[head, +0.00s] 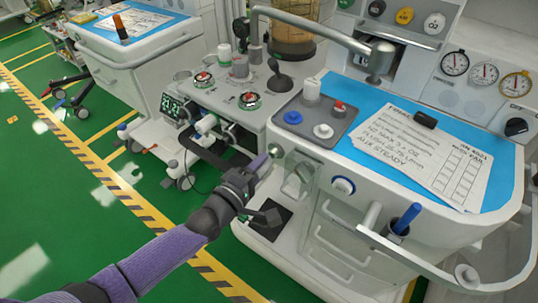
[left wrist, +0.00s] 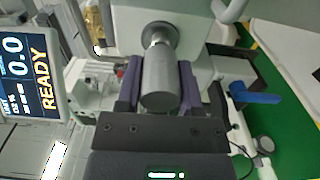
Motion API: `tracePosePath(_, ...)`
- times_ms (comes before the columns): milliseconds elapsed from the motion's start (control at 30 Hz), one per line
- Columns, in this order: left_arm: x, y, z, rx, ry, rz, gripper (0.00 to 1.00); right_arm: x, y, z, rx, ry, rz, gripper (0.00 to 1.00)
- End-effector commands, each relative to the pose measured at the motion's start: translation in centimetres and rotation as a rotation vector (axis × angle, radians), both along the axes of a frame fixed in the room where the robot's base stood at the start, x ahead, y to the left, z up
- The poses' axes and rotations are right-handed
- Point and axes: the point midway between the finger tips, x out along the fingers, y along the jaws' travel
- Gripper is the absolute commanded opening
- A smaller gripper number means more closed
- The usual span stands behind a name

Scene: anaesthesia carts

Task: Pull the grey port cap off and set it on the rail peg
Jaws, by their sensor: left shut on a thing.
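The grey port cap (left wrist: 160,82) is a plain cylinder between the two purple fingers of my left gripper (left wrist: 160,88) in the left wrist view. The gripper is shut on it. Just beyond the cap is a round metal port (left wrist: 159,36), in line with it; I cannot tell whether cap and port still touch. In the head view my left gripper (head: 262,166) reaches the cart's front left corner, by the port (head: 275,151), and its fingers hide most of the cap. A pale rail (head: 420,265) runs along the cart front; I cannot make out its peg for certain.
A blue-topped cart (head: 510,165) carries a written sheet (head: 427,148) and a grey tray (head: 313,122) with small caps. A blue round fitting (head: 343,186) and a blue cylinder in a holder (head: 407,216) are on its front.

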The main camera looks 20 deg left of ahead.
Motion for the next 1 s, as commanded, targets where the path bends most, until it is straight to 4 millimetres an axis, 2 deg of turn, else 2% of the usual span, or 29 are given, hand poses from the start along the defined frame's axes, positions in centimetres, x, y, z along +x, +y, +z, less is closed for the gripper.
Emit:
tracePosePath(267, -1.0, 0.4, 0.0, 0.001, 0.0, 0.0, 0.0, 0.3, -0.5, 0.5, -0.007, -0.007, 0.003, 0.59)
tracePosePath(700, -2.6, 1.0, 0.0, 0.0, 0.0, 0.0, 0.0, 0.6, -0.1, 1.0, -0.002, -0.013, 0.001, 0.59)
tracePosePath(1000, -2.7, 1.0, 0.0, 0.0, -0.001, 0.0, 0.0, 0.5, 0.4, 1.0, 0.005, -0.011, -0.003, 0.59)
